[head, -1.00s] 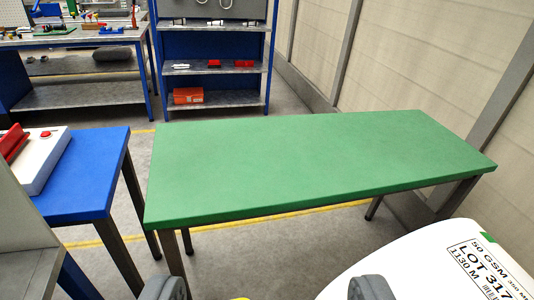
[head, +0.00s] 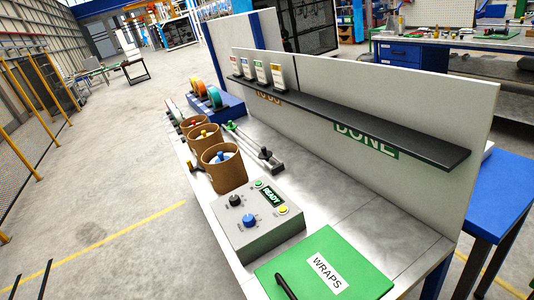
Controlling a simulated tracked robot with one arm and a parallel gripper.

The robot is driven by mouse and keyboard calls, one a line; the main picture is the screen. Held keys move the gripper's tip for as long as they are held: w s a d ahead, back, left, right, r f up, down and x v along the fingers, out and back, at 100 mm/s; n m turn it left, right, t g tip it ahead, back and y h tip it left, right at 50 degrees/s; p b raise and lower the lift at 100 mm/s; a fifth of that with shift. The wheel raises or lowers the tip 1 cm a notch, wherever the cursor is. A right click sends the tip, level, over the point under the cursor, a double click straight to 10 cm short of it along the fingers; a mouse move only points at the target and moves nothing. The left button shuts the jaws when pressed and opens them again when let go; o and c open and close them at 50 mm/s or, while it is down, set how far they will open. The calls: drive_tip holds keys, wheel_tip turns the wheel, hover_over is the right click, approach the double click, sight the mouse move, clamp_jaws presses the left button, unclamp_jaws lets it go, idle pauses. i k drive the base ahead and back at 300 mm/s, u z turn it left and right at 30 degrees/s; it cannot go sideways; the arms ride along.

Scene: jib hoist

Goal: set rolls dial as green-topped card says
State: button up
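Several small white cards with coloured top strips stand at the left end of a black ledge. The green-topped card (head: 261,72) appears to be among them, beside a yellow-topped card (head: 278,76); their writing is too small to read. A grey control box (head: 262,238) on the bench has a black dial (head: 235,200), a blue dial (head: 250,220), a green READY display (head: 272,196), and green and yellow buttons. I cannot read any dial labels or settings, nor tell which is the rolls dial. My gripper is not in view.
A green WRAPS folder or box (head: 325,266) lies in front of the control box. Brown tubs (head: 224,171) and coloured reels stand behind it. The black ledge (head: 400,138) runs along a grey panel with TO DO and DONE labels. Open floor lies left.

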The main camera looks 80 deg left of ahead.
sight(249, 220)
drive_tip(key=u, duration=1.55)
drive_tip(key=k, duration=0.6)
drive_tip(key=u, duration=0.5)
drive_tip(key=i, duration=0.5)
drive_tip(key=z, duration=0.05)
